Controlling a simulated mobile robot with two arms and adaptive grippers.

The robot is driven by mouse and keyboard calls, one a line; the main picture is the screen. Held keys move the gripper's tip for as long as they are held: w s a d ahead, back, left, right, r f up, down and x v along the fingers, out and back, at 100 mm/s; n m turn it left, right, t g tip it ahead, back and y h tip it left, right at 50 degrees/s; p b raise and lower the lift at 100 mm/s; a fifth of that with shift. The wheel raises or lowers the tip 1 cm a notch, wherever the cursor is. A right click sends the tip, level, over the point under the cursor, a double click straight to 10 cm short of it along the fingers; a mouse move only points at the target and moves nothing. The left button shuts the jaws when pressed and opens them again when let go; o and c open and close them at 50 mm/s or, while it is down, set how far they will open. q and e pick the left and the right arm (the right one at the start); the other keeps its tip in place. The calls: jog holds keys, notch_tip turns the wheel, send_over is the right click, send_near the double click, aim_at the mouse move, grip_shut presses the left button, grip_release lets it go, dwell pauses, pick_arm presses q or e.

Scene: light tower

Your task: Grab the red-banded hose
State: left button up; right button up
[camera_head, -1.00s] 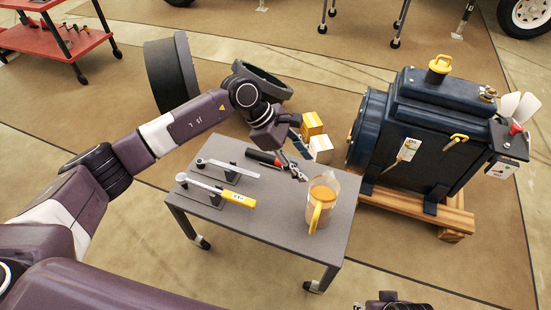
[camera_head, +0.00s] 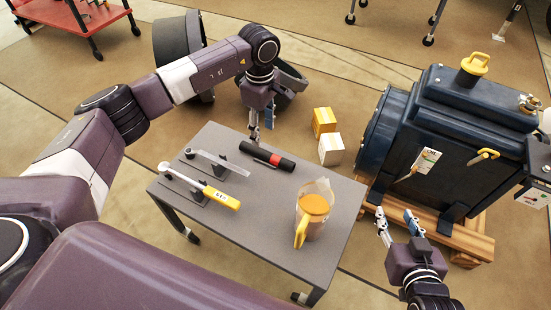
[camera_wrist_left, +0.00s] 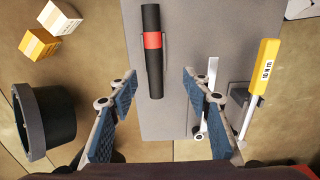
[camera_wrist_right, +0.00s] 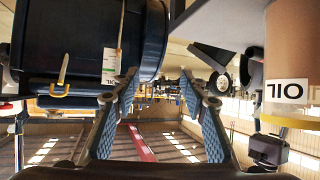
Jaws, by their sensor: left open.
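The red-banded hose (camera_head: 275,160) is a short black cylinder with a red band, lying near the far edge of the grey table (camera_head: 262,225). In the left wrist view the hose (camera_wrist_left: 153,65) runs lengthwise, with its near end between and beyond my fingertips. My left gripper (camera_head: 254,134) is open, pointing down near the hose's left end; nothing is held. It also shows open in the left wrist view (camera_wrist_left: 159,82). My right gripper (camera_head: 395,217) is open and empty, right of the table and in front of the blue machine. Contact with the hose is not visible.
An oil jug (camera_head: 313,204) stands at the table's right. Two tools, one with a yellow handle (camera_head: 222,198), rest on stands at the left. Yellow (camera_head: 324,121) and white (camera_head: 331,149) boxes lie beyond the table. The blue machine (camera_head: 440,135) is at right.

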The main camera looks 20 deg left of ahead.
pick_arm(q)
jog(key=b, duration=0.3)
send_over(269, 154)
jog(key=f, duration=0.5)
jog(key=shift+s+a+f, duration=0.15)
jog(key=shift+a+f, duration=0.15)
jog(key=shift+f, duration=0.4)
jog(key=f, duration=0.1)
jog(key=f+b, duration=0.1)
jog(key=f, duration=0.1)
jog(key=f+b, duration=0.1)
jog(key=shift+d+f, duration=0.2)
jog(key=shift+d, duration=0.15)
jog(key=shift+f, duration=0.2)
pick_arm(e)
notch_tip(269, 154, up, 25)
jog(key=a+t+y, duration=0.2)
jog(key=t+y, duration=0.1)
jog(key=t, duration=0.8)
jog(key=shift+f+n+y, duration=0.15)
jog(key=shift+n+y, duration=0.15)
jog(key=shift+y, duration=0.1)
pick_arm(q)
jog(key=shift+c, duration=0.7)
pick_arm(e)
jog(key=shift+s, duration=0.1)
pick_arm(q)
grip_shut()
jog(key=shift+r, duration=0.1)
